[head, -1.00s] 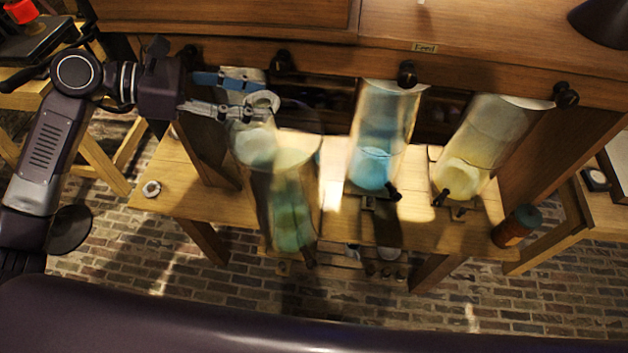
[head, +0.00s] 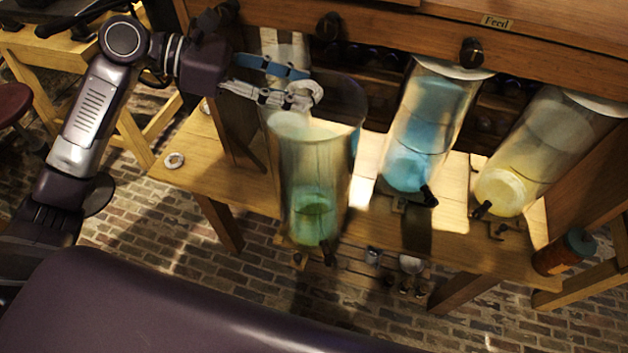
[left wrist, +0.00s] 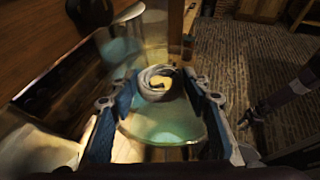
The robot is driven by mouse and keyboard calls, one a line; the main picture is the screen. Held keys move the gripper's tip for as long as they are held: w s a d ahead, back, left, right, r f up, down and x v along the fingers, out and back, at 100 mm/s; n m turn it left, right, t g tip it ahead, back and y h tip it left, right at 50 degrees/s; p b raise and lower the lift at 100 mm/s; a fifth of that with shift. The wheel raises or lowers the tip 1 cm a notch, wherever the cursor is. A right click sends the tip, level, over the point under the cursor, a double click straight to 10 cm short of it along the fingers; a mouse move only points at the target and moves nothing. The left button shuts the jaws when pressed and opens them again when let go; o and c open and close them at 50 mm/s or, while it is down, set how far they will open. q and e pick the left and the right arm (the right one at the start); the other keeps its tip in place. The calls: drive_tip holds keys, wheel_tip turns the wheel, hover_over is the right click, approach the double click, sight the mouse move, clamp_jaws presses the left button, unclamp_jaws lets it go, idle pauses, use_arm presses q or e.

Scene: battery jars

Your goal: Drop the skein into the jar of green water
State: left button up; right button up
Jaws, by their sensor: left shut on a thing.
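A tall clear jar of green water (head: 318,170) stands on a wooden shelf, with the green water low in it. My left gripper (head: 290,95), with blue and grey fingers, comes in from the left near the jar's mouth. It is shut on a pale, coiled skein (head: 304,94). In the left wrist view, the skein (left wrist: 154,82) sits between the two fingertips, above a jar's round opening with greenish water below. How high the skein is above the rim is hard to tell.
A jar of blue water (head: 425,125) and a jar of yellow water (head: 545,150) stand to the right on the wooden shelf (head: 195,150). A small orange container with a dark lid (head: 562,252) stands at the shelf's right end. A wooden beam with dark knobs runs behind the jars.

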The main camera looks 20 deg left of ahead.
use_arm(q)
drive_tip(key=shift+f, duration=0.1)
drive_tip(key=o, duration=1)
drive_tip(key=shift+a, duration=0.1)
drive_tip(key=v, duration=1.2)
use_arm(e)
drive_tip(key=shift+a+f, duration=0.2)
drive_tip(key=shift+a, duration=0.35)
